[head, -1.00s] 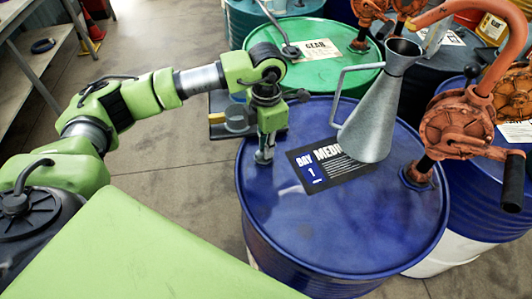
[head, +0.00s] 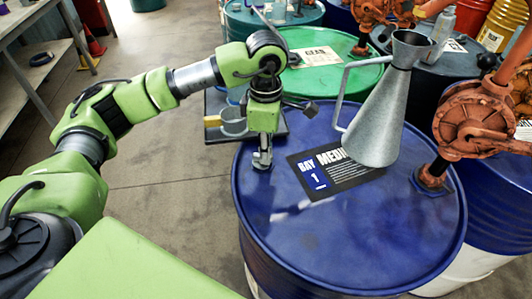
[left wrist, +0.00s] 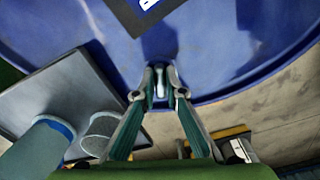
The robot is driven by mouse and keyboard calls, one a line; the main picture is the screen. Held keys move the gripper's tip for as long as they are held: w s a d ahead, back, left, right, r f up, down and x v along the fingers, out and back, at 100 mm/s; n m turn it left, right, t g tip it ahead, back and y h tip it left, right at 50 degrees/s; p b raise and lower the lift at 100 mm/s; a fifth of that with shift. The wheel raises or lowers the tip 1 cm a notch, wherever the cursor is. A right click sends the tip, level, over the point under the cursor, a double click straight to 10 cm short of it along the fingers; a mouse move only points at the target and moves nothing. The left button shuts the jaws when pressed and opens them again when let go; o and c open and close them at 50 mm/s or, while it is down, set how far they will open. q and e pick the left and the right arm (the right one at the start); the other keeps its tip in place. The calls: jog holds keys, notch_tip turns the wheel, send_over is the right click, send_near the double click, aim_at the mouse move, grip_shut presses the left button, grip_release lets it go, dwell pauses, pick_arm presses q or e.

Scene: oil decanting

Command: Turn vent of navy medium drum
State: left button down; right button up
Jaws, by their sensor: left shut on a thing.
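The navy medium drum (head: 330,235) stands upright in the middle of the head view, with a black and white label marked "MEDIUM" and "BAY 1" on its lid. My left gripper (head: 262,160) points down at the lid near its far left rim. In the left wrist view my left gripper (left wrist: 160,72) is shut on the small grey vent (left wrist: 160,84) between its fingertips. Fingers hide most of the vent, so its turn angle cannot be told. My right gripper is in neither view.
A grey metal jug (head: 378,120) stands on the drum lid, right of the label. An orange hand pump (head: 470,125) rises at the lid's right edge. A green drum (head: 335,75) stands behind. A dark tray (head: 275,128) with a cup (head: 233,122) sits beyond the drum at left.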

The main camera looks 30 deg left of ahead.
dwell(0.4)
pick_arm(q)
jog(key=c, duration=2.1)
grip_release()
notch_tip(320, 180, up, 12)
jog(key=shift+r, duration=0.1)
